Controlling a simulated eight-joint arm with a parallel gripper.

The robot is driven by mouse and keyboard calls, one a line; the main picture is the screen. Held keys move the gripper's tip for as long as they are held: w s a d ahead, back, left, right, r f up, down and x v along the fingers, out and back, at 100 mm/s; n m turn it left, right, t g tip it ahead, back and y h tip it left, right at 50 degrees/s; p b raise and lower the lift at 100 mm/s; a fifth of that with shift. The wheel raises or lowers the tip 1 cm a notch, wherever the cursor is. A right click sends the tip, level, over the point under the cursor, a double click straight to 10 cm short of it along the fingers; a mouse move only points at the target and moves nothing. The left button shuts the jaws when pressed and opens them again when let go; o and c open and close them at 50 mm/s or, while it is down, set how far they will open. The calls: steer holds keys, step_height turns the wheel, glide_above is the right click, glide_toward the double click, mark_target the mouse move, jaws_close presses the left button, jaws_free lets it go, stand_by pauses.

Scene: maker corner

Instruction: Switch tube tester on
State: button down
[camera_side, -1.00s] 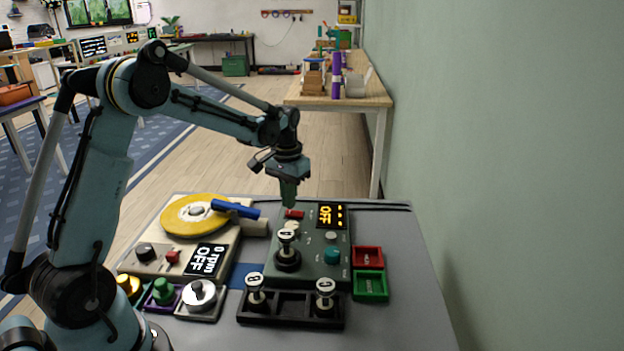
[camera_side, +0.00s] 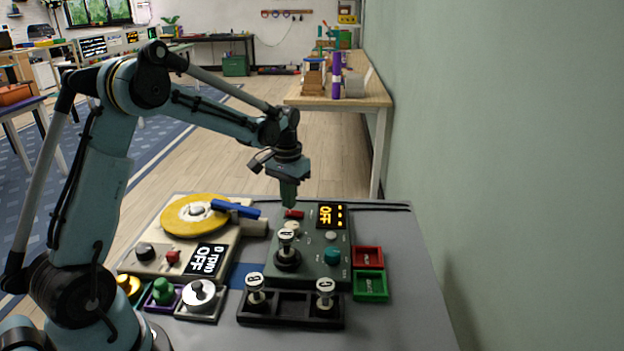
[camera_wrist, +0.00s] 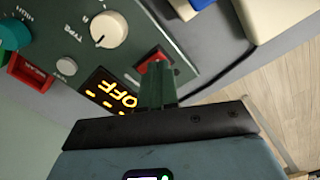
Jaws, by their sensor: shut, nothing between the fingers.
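The tube tester (camera_side: 312,260) is a dark green box on the grey table, with its display (camera_side: 327,215) reading OFF in yellow. Its red rocker switch (camera_side: 294,214) is at the top left of the panel; it also shows in the wrist view (camera_wrist: 154,60). My gripper (camera_side: 289,203) is shut and empty, pointing down just above the switch. In the wrist view the green fingertips (camera_wrist: 157,72) overlap the switch and hide part of it; I cannot tell whether they touch. A tube marked A (camera_side: 287,238) stands in the tester's socket.
A turntable device with a yellow disc (camera_side: 180,214) and blue arm (camera_side: 236,209) sits left. A black rack (camera_side: 290,319) holds tubes B (camera_side: 255,283) and C (camera_side: 325,287). Red (camera_side: 367,257) and green (camera_side: 369,286) trays stand right. Bare table lies further right.

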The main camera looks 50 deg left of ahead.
mark_target(289, 213)
steer(key=shift+f, duration=0.85)
stand_by(0.4)
steer(key=shift+r, duration=3.5)
steer(key=s+d+r+m+t, duration=0.3)
steer(key=s+d+t, duration=0.4)
steer(key=s+d, duration=0.7)
steer(key=shift+s+d+r, duration=0.15)
steer(key=shift+s+d, duration=0.2)
steer(key=shift+d, duration=0.1)
